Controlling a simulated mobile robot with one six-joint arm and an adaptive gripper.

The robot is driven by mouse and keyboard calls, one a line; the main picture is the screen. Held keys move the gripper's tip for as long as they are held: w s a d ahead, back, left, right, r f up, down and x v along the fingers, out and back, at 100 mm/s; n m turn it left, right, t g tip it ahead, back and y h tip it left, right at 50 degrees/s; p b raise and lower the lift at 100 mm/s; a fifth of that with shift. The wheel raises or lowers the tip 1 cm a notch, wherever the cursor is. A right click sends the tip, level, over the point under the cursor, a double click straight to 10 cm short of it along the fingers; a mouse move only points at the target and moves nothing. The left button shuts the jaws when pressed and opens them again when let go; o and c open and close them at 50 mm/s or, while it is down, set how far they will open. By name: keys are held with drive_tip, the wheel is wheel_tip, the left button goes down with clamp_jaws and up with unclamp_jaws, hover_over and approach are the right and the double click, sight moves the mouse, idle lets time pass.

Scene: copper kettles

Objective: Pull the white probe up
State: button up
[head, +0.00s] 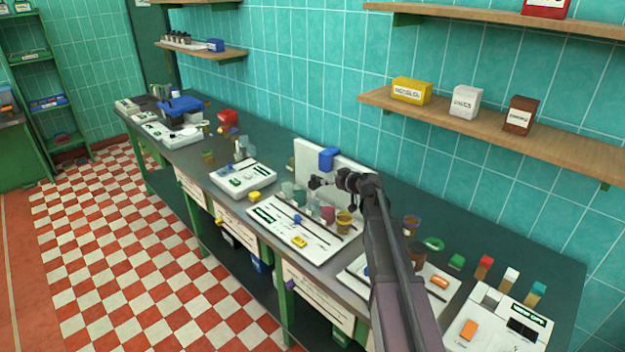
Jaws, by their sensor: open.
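My arm reaches in from the bottom right over the bench. My gripper (317,182) is small in view, open, and appears empty. It is in front of a white upright panel (307,160) with a blue block (327,159) on it. Below the gripper is a white station board (292,236) with several small cups, a blue knob (297,219) and a yellow piece (299,242). I cannot clearly pick out a white probe. It may be too small to tell, or hidden behind the gripper or arm.
A white device (243,181) stands to the left along the dark bench. A white station (497,322) and several coloured-top blocks are at the right. A wooden shelf (550,146) with boxes hangs above on the tiled wall. The checkered floor (130,270) is clear.

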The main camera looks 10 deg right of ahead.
sight(315, 176)
drive_tip(key=b+x, duration=0.4)
drive_tip(key=x, duration=0.7)
drive_tip(key=shift+w+a, duration=0.1)
drive_tip(key=shift+c, duration=0.2)
clamp_jaws()
